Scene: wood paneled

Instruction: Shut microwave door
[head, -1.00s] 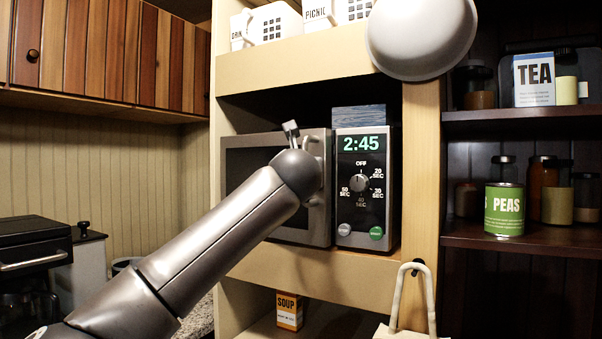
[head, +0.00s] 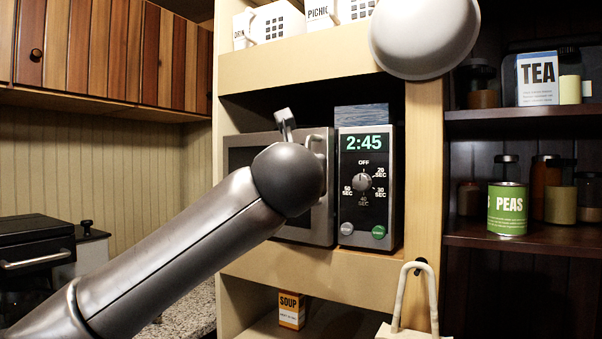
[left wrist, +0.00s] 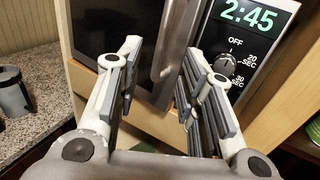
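The microwave (head: 366,215) stands on the middle shelf, with a green 2:45 display above its dial. Its dark door (head: 245,160) lies flush or nearly flush beside the control panel; I cannot tell whether it is fully shut. My left gripper (head: 286,122) is in front of the door, mostly hidden by my wrist in the head view. In the left wrist view my left gripper (left wrist: 160,62) is open and empty, its fingers spread on both sides of the vertical door handle (left wrist: 174,45) but apart from it. My right gripper is not in view.
A wooden shelf upright (head: 425,180) stands right of the microwave. A soup box (head: 291,310) is on the shelf below. A can of peas (head: 507,210) stands on the dark shelf at right. A granite counter (left wrist: 30,135) is at left.

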